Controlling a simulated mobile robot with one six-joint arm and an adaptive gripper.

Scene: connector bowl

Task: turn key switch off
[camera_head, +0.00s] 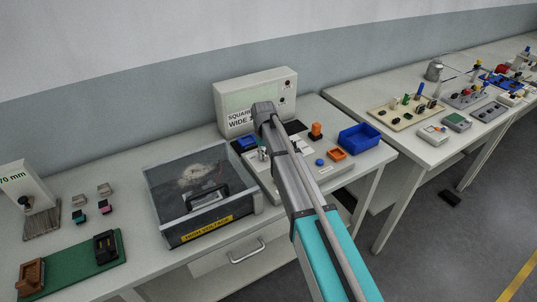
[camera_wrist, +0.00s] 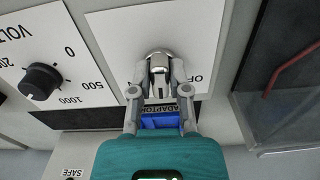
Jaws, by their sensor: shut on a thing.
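The key switch (camera_wrist: 159,59) is a round metal fitting on a white label plate in the wrist view. Which mark the key points to cannot be told.
A black knob (camera_wrist: 41,81) with a VOLTS scale sits left of the switch. A blue block (camera_wrist: 160,121) lies by the ADAPTOR label. A clear-lidded HIGH VOLTAGE box (camera_head: 207,237) stands left of my arm, a blue bin (camera_head: 360,136) to its right.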

